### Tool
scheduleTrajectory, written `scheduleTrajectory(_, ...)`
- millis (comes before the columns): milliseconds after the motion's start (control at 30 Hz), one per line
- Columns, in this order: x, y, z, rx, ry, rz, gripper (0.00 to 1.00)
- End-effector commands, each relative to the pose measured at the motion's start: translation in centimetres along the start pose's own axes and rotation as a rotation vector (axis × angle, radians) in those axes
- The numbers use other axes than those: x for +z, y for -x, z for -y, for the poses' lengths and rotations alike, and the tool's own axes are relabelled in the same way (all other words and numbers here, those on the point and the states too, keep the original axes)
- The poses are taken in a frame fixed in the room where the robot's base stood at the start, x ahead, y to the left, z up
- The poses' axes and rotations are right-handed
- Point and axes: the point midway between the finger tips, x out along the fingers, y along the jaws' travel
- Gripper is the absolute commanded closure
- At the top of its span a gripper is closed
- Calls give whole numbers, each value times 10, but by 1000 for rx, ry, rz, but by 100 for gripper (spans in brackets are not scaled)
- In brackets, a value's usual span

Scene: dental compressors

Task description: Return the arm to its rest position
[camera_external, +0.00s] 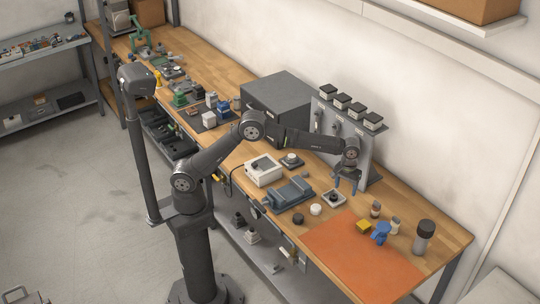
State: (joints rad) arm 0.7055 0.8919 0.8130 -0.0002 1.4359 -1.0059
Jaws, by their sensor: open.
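My gripper (346,186) hangs at the end of my outstretched arm, over the workbench in front of the grey upright panel. Its two bluish fingers point down and stand apart, with nothing seen between them. A small square plate with a dark round part (334,198) lies just below and left of the fingers. Whether the fingertips touch anything is too small to tell.
A grey box (276,98) and the panel with several dark-topped blocks (318,128) stand at the wall side. A white box (263,171), a blue-grey fixture (291,193), an orange mat (355,262), a blue item (381,234) and a dark-capped bottle (423,238) are nearby.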

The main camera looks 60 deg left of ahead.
Motion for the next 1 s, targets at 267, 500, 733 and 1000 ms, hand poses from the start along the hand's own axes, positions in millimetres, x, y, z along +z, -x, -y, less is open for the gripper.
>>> scheduleTrajectory(267, -37, 2, 44, 0, 92, 0, 33)
scheduleTrajectory(500, -63, 4, 84, 0, 170, 0, 33)
scheduleTrajectory(733, -86, 5, 125, -1, 246, 0, 33)
scheduleTrajectory(1000, -108, 6, 174, 0, 338, 0, 33)
